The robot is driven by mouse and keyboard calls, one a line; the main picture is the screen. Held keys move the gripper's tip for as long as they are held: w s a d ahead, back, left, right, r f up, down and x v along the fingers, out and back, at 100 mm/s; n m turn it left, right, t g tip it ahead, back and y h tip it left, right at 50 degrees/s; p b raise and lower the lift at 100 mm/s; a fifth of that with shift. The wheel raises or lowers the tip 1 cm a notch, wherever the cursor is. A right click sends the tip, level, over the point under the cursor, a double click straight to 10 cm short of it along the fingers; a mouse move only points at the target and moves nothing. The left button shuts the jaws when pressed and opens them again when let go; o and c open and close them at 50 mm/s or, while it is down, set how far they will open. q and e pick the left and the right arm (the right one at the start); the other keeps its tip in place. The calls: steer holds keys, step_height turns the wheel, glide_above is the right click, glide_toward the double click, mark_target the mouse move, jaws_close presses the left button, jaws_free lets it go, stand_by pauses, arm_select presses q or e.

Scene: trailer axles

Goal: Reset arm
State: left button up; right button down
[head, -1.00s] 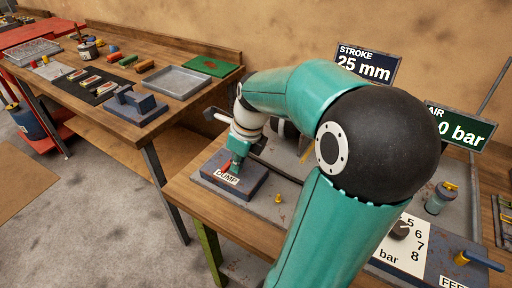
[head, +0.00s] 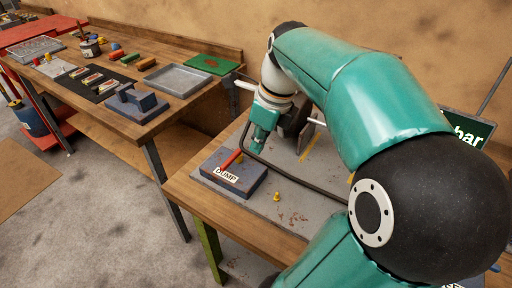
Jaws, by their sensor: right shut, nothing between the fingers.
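My right arm fills the right half of the head view. Its gripper (head: 259,140) is shut and empty. It points down over the grey plate of the near bench, behind and to the right of the dump block (head: 236,181). The block is dark blue with a white "DUMP" label and a red lever (head: 231,160) on top. In the picture the gripper is apart from the lever. My left gripper is not in view.
A small yellow fitting (head: 278,196) stands on the near bench's grey plate (head: 262,211). A dark hose (head: 300,185) crosses the plate. The "bar" sign (head: 468,129) is partly hidden by my arm. A second wooden bench (head: 195,101) holds a grey tray (head: 178,80) and a green board (head: 208,64).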

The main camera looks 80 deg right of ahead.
steer(key=shift+w, duration=0.1)
stand_by(0.4)
